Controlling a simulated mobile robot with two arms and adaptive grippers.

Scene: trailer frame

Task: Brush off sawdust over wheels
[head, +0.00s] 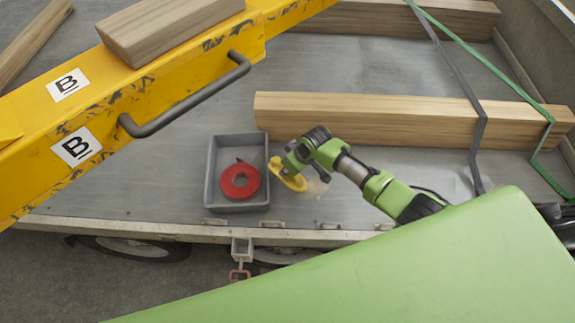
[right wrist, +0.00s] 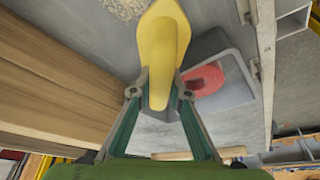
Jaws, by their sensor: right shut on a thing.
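My right gripper (head: 290,166) is above the trailer bed (head: 120,185), near its side edge. It is shut on the handle of a yellow brush (head: 292,183), which also fills the middle of the right wrist view (right wrist: 165,50). Its bristles are hidden. A pale patch of sawdust (head: 316,187) lies on the bed just right of the brush; in the right wrist view the sawdust (right wrist: 122,8) shows at the top. One wheel (head: 138,248) shows below the bed edge, and another wheel (head: 285,256) is partly hidden by my green body. My left gripper is not in view.
A grey tray (head: 213,172) holding a roll of red tape (head: 239,181) stands left of the brush. A long wooden beam (head: 370,117) lies behind, under a green strap (head: 548,135) and a dark strap. A yellow beam (head: 190,70) with a handle crosses the upper left.

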